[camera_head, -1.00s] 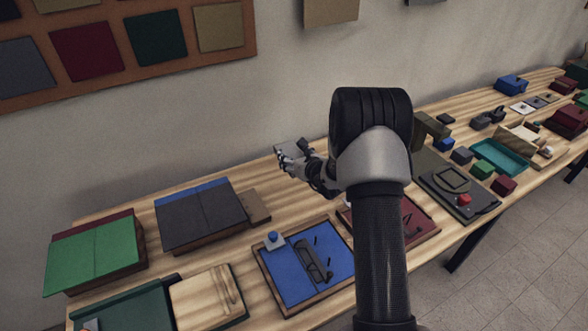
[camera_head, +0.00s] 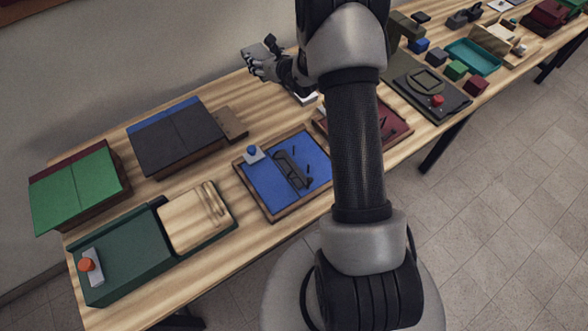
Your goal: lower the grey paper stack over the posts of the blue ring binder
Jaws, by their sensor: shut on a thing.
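The blue ring binder (camera_head: 265,188) lies open on the table in a brown frame, with a dark ring mechanism (camera_head: 291,171) and thin dark upright posts (camera_head: 308,168) on it. A blue-topped knob on a pale block (camera_head: 252,154) sits at its upper left corner. My gripper (camera_head: 257,62) is above the table's far edge, up and left of my arm, well apart from the binder. It is shut on a flat grey thing (camera_head: 254,50), which looks like the grey paper stack; the fingers cover most of it.
A maroon binder (camera_head: 399,122) lies right of the blue one, partly behind my arm. Dark grey covers (camera_head: 175,143), a green cover (camera_head: 75,185) and a wooden block (camera_head: 190,220) stand left. Bare wood is free behind the blue binder.

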